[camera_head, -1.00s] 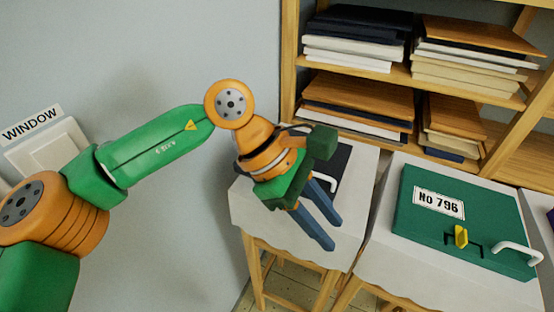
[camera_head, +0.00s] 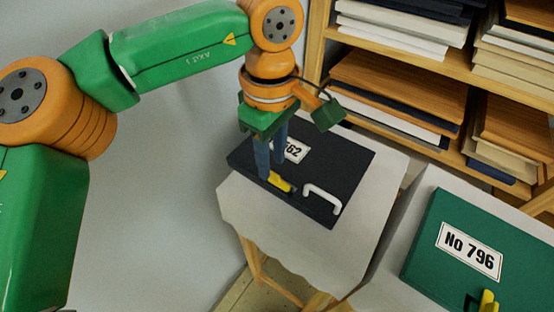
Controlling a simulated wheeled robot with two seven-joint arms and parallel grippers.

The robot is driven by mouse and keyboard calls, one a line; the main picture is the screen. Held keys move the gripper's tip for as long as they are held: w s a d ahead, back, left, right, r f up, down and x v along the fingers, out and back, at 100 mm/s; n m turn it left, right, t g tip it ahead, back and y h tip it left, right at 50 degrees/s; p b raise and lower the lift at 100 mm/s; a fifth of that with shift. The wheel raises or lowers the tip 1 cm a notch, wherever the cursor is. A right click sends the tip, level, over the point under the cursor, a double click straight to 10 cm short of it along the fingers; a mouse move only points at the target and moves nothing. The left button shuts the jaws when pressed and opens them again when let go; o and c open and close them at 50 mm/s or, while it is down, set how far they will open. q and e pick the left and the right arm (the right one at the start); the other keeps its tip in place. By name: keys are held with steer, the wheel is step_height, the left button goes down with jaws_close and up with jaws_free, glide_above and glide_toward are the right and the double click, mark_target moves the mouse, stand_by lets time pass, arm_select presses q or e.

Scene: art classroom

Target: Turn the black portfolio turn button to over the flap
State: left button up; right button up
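The black portfolio (camera_head: 235,158) lies flat on a cloth-covered stand, with a white number label (camera_head: 292,152) ending in 62 and a white handle (camera_head: 323,198). Its yellow turn button (camera_head: 280,182) is near the front edge, left of the handle. My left gripper (camera_head: 271,174) points down over the portfolio with its two blue fingers apart. The fingertips are right at the button's left end and partly hide the label. I cannot tell whether they touch the button. My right gripper is not in view.
A green portfolio (camera_head: 427,240) labelled No 796, with its own yellow button (camera_head: 488,300), lies on a neighbouring stand at the right. A wooden shelf (camera_head: 398,48) with stacked boards stands behind. A grey wall is at the left.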

mark_target(278, 179)
arm_select(q)
step_height(278, 179, down, 2)
steer(key=shift+a+f, duration=0.1)
steer(key=shift+f, duration=0.05)
steer(key=shift+w+f, duration=0.2)
steer(key=shift+f, duration=0.1)
steer(key=shift+s, duration=0.15)
jaws_close()
steer(key=shift+r, duration=0.1)
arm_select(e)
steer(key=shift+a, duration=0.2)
